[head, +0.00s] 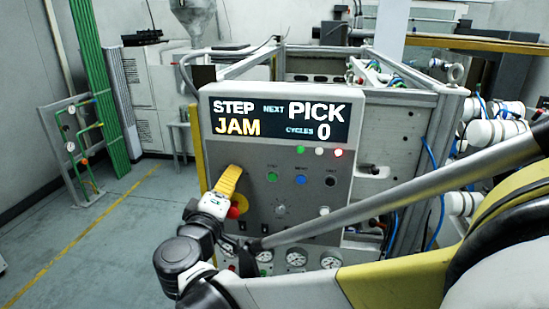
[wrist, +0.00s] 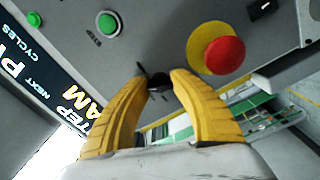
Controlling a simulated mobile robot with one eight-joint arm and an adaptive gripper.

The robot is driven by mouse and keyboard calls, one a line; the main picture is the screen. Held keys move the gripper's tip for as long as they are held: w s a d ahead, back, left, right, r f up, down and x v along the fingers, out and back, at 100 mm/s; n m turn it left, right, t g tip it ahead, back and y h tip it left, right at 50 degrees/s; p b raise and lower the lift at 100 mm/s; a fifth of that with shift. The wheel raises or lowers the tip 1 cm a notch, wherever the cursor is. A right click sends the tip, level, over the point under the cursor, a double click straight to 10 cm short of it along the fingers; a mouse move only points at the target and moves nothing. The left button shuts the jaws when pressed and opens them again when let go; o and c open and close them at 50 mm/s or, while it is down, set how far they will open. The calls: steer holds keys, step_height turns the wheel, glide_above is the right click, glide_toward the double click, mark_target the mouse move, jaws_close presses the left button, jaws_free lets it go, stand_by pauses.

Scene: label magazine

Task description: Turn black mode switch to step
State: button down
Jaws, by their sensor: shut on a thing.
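The black mode switch (wrist: 157,83) sits on the grey panel (head: 330,207), between my fingertips in the wrist view. My gripper (wrist: 162,82) has two yellow fingers closed around the switch from both sides. In the head view my gripper (head: 232,174) is at the panel's left side and hides the switch. The display (head: 279,120) above reads STEP, JAM, NEXT PICK and CYCLES 0. The exact angle of the switch is hard to tell, as the fingers cover part of it.
A red emergency stop (wrist: 224,55) on a yellow disc is close to the right finger in the wrist view. A green button (head: 272,176), a blue button (head: 301,180) and a black button (head: 330,181) are to the right. Gauges (head: 296,257) line the panel's bottom. Open floor lies left.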

mark_target(231, 137)
steer(key=c, duration=1)
jaws_free()
steer(key=shift+w+d, duration=0.1)
steer(key=shift+c, duration=0.2)
steer(key=o, duration=0.5)
steer(key=r, duration=0.7)
steer(key=shift+w+a, duration=0.2)
steer(key=shift+w, duration=0.05)
steer(key=shift+c, duration=0.2)
steer(key=r, duration=0.2)
steer(key=s+r, duration=0.1)
steer(key=shift+d, duration=0.35)
steer(key=c, duration=0.5)
steer(key=shift+o, duration=0.2)
steer(key=shift+w+a, duration=0.2)
steer(key=shift+w, duration=0.1)
steer(key=shift+s, duration=0.15)
